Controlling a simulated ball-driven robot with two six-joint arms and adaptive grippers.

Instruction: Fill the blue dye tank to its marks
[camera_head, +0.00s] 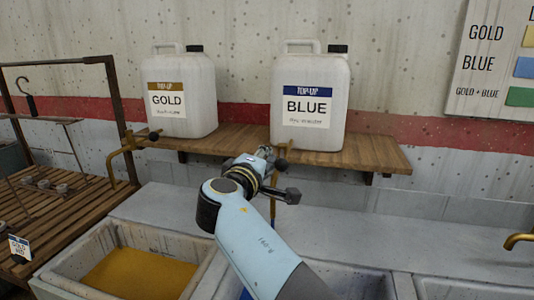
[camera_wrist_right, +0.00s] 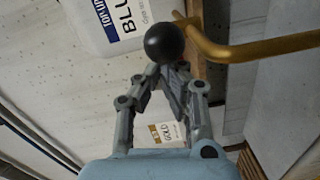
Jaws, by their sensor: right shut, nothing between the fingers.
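A white jug labelled BLUE (camera_head: 311,100) stands upright on the wooden shelf. Its brass tap pipe (camera_head: 272,200) hangs down behind my right arm. In the right wrist view the black ball knob (camera_wrist_right: 164,43) sits just beyond my right fingertips, with the brass pipe (camera_wrist_right: 250,50) beside it. My right gripper (camera_head: 268,153) is shut and empty at this tap; the fingertips (camera_wrist_right: 163,72) also show in the wrist view. Whether they touch the knob I cannot tell. A strip of blue dye (camera_head: 245,294) shows in the tank below; its marks are hidden. My left gripper is out of view.
A jug labelled GOLD (camera_head: 180,95) stands left on the shelf (camera_head: 235,139), with its own brass tap (camera_head: 128,146). Below is a tank of gold dye (camera_head: 138,275). A slatted rack stands far left; a brass spout (camera_head: 520,239) is far right.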

